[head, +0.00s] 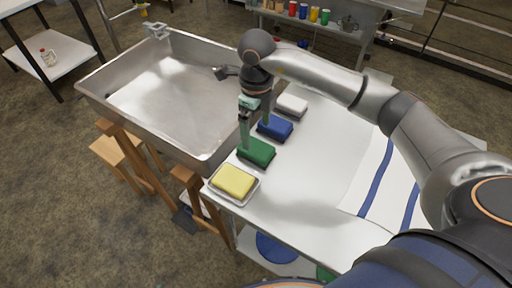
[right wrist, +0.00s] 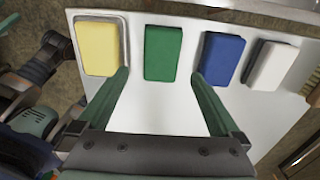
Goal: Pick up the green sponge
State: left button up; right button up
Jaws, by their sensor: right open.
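The green sponge (head: 256,152) lies on the white table near its left edge, between the yellow sponge (head: 233,181) and the blue sponge (head: 275,127). My right gripper (head: 254,138) is above the row of sponges, with its fingers pointing down by the green and blue ones. In the right wrist view the green sponge (right wrist: 163,53) sits ahead of the gap between the two open green fingers (right wrist: 158,78), and nothing is between them. I cannot tell the exact height of the fingertips above the table.
A white sponge (head: 292,105) lies beyond the blue one. The yellow sponge rests in a shallow tray (head: 213,187). A large steel pan (head: 185,95) stands left of the table. A blue-striped white cloth (head: 372,190) lies to the right; the table middle (head: 310,150) is clear.

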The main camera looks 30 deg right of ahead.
aim_at(256, 147)
jog(key=f, duration=0.8)
jog(key=shift+w+f, duration=0.2)
pick_arm(q)
jog(key=shift+r, duration=0.3)
pick_arm(e)
jog(key=c, duration=1.2)
jog(key=shift+r, duration=0.15)
jog(key=shift+r, duration=0.6)
pick_arm(q)
jog(key=shift+w+d+f+b, duration=0.3)
jog(key=shift+d+f+b, duration=0.2)
jog(key=shift+f+b, duration=0.4)
pick_arm(e)
jog(key=w+a+r, duration=0.8)
jog(key=w+r, duration=0.3)
jog(key=shift+w+r, duration=0.2)
jog(key=shift+r, duration=0.1)
pick_arm(q)
jog(key=shift+r, duration=0.1)
